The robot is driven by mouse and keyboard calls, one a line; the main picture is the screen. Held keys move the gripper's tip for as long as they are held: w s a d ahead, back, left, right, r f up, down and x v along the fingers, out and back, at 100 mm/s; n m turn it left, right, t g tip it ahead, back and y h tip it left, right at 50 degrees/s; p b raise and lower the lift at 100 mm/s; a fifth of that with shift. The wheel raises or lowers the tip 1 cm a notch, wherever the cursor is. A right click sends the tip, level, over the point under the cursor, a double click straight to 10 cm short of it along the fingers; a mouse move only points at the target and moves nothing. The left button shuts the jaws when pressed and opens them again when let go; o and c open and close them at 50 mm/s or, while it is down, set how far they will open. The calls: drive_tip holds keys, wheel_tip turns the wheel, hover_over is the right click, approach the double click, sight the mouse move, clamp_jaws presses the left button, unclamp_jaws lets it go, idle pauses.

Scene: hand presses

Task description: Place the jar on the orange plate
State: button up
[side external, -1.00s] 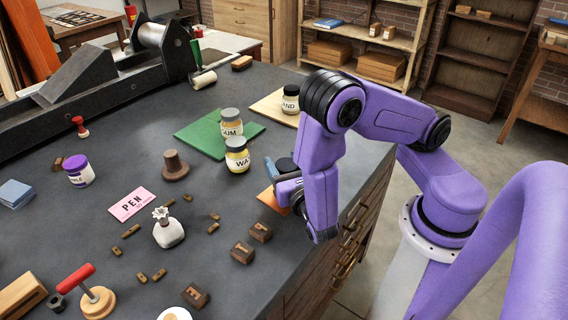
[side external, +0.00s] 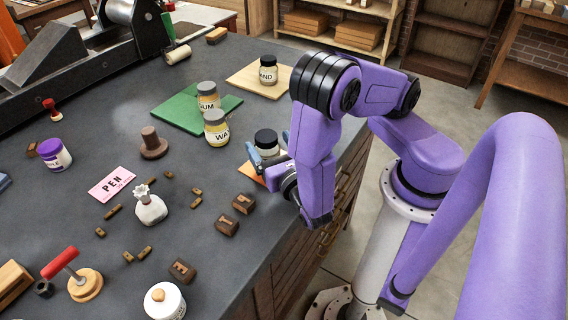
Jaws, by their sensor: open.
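A jar with a black lid (side external: 266,142) stands upright at the right edge of the worktop. The orange plate (side external: 251,173) shows partly, just in front of the jar and beside my gripper. My gripper (side external: 272,160) is open, low over the plate, with its blue fingers close to the jar's lower part. My wrist hides much of the plate, so I cannot tell fully whether the jar's base rests on it or whether the fingers touch the jar.
A green plate (side external: 186,117) bears the GUM jar (side external: 208,97); the WAX jar (side external: 216,130) stands at its front edge. The SAND jar (side external: 268,72) is on a pale wooden plate (side external: 243,79). Small dark blocks (side external: 244,204) lie in front of my gripper.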

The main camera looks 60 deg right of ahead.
drive_tip(key=v, duration=0.6)
drive_tip(key=shift+s+a, duration=0.2)
drive_tip(key=shift+s, duration=0.05)
drive_tip(key=shift+s+a, duration=0.15)
drive_tip(key=shift+s, duration=0.2)
drive_tip(key=s+d+r+m+g+y, duration=0.5)
drive_tip(key=s+r+m+g+y, duration=0.3)
drive_tip(key=m+g, duration=0.7)
drive_tip(key=shift+s+d+r+m+y, duration=0.25)
drive_tip(key=shift+s+r+m+y, duration=0.25)
drive_tip(key=shift+m+y, duration=0.45)
